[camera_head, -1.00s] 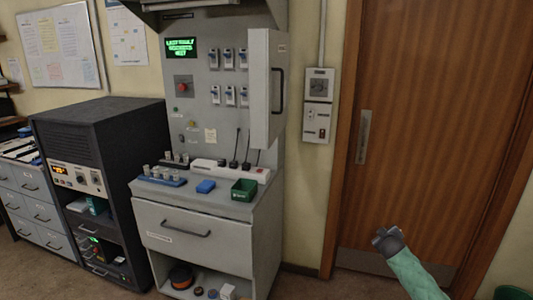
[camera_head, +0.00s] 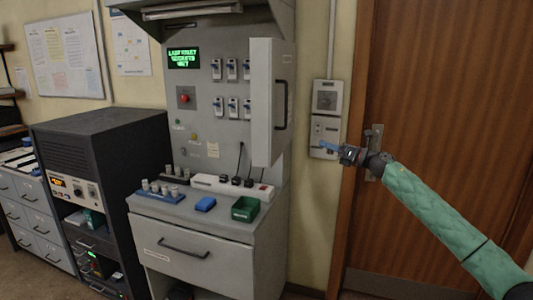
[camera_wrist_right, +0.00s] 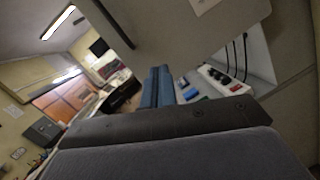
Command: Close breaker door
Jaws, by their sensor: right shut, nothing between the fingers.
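The breaker door (camera_head: 262,103) is a pale grey panel with a dark vertical handle (camera_head: 281,105). It stands open, swung out at the right side of the grey breaker cabinet (camera_head: 205,125), whose switches show to its left. My right gripper (camera_head: 327,147) is shut and empty, with its blue fingers pointing left. In the head view it is right of the door and lower than the handle, apart from it. In the right wrist view the blue fingers (camera_wrist_right: 158,86) are together, and a grey panel (camera_wrist_right: 180,25), likely the door, fills the top. My left gripper is not in view.
A counter below the cabinet holds a power strip (camera_head: 232,187), a green bin (camera_head: 245,209), a blue box (camera_head: 205,204) and a blue rack (camera_head: 157,195). A wooden door (camera_head: 430,110) and wall boxes (camera_head: 326,97) are on the right.

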